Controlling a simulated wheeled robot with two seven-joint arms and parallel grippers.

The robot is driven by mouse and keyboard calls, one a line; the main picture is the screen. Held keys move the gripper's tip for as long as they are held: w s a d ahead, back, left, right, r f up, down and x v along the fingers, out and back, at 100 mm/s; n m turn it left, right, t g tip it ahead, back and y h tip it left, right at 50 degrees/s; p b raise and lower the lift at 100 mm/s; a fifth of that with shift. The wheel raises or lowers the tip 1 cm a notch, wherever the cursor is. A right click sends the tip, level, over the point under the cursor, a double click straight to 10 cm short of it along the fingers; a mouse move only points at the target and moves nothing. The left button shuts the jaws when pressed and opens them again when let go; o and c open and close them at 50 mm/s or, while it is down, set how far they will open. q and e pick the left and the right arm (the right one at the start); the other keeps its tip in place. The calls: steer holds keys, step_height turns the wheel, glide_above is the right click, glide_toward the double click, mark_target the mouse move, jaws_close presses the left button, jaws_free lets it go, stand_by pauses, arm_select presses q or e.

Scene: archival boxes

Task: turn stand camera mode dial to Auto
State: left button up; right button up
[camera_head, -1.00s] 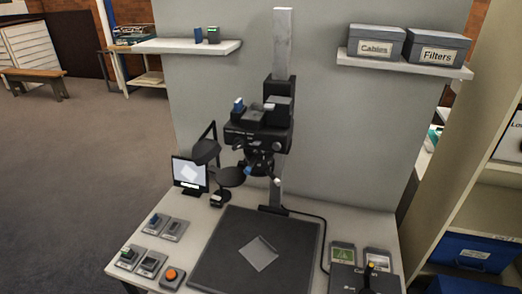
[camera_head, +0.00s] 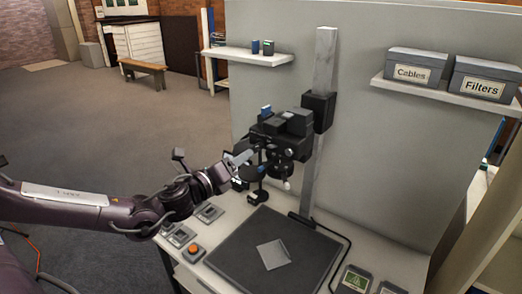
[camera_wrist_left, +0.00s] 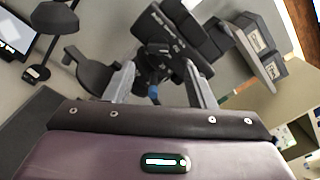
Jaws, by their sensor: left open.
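The black stand camera (camera_head: 292,128) is mounted on a grey upright column above the desk, with a blue piece on top. My left gripper (camera_head: 240,160) is at the camera's lower left side in the head view, and its fingers partly cover what lies behind. In the left wrist view the two fingers of my left gripper (camera_wrist_left: 163,84) are spread apart with nothing clearly held. The stand camera (camera_wrist_left: 175,40) shows ahead of and between them, its body tilted in the picture. I cannot make out the mode dial or its setting. My right gripper is not in view.
A dark baseboard (camera_head: 240,262) with a pale sheet (camera_head: 273,254) lies under the camera. An orange button (camera_head: 194,249) and several switch boxes sit at the desk's left. A shelf (camera_head: 450,92) with grey boxes is at upper right. A lamp (camera_wrist_left: 55,20) stands left in the wrist view.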

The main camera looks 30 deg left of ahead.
mark_target(255, 147)
arm_select(q)
steer(key=w, duration=0.3)
steer(key=shift+a, duration=0.2)
steer(key=w, duration=0.2)
steer(key=p, duration=0.1)
steer(key=shift+w+d+r, duration=0.1)
steer(key=shift+w+d, duration=0.15)
steer(key=shift+w, duration=0.15)
steer(key=shift+w+d, duration=0.1)
steer(key=shift+w, duration=0.75)
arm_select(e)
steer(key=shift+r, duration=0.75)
arm_select(q)
steer(key=shift+c, duration=0.3)
steer(key=shift+f, duration=0.2)
steer(key=c, duration=0.9)
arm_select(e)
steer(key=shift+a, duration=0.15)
